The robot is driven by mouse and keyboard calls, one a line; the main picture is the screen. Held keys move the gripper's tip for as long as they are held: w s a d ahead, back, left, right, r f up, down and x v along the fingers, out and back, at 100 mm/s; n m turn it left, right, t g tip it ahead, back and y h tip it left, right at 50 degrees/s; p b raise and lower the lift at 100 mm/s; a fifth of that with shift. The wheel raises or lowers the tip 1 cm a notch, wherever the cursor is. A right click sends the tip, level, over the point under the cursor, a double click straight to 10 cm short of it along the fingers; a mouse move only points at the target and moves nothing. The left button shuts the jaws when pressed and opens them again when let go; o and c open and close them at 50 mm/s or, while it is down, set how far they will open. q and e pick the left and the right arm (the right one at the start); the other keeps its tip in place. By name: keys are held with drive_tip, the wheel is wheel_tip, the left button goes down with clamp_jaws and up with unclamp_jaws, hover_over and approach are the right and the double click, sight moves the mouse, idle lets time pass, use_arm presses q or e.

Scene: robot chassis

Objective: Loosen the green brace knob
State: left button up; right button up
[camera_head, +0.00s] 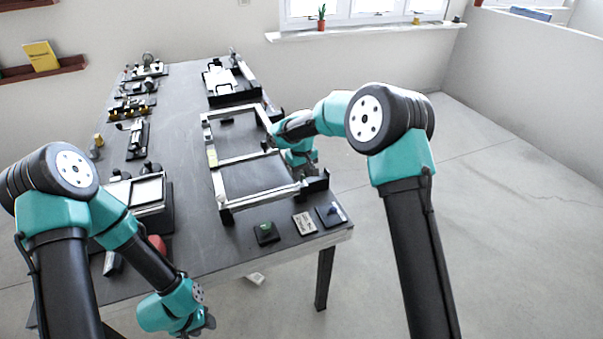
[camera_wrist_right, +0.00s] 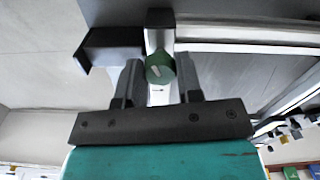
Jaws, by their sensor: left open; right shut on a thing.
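The green brace knob (camera_wrist_right: 160,69), round with a pale mark on its face, shows in the right wrist view on a light metal rail. My right gripper (camera_wrist_right: 157,85) has one finger on each side of it and is shut on it. In the head view the right gripper (camera_head: 305,168) is at the right side of the silver chassis frame (camera_head: 258,199), and the knob cannot be made out there. My left gripper (camera_head: 205,325) is open, low at the near edge of the table, away from the frame; its fingers are only partly visible.
The dark table (camera_head: 185,195) carries the frame. A black block with a green top (camera_head: 266,232), a white card (camera_head: 304,223) and a black block with a blue part (camera_head: 332,214) lie near its front right corner. Several devices line its left side.

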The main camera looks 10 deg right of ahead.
sight(302, 174)
drive_tip(key=n, duration=0.4)
drive_tip(key=shift+n, duration=0.3)
drive_tip(key=n, duration=0.4)
idle(0.3)
drive_tip(key=o, duration=0.9)
drive_tip(key=shift+o, duration=0.2)
drive_tip(key=shift+r, duration=0.15)
wheel_tip(302, 174, up, 17)
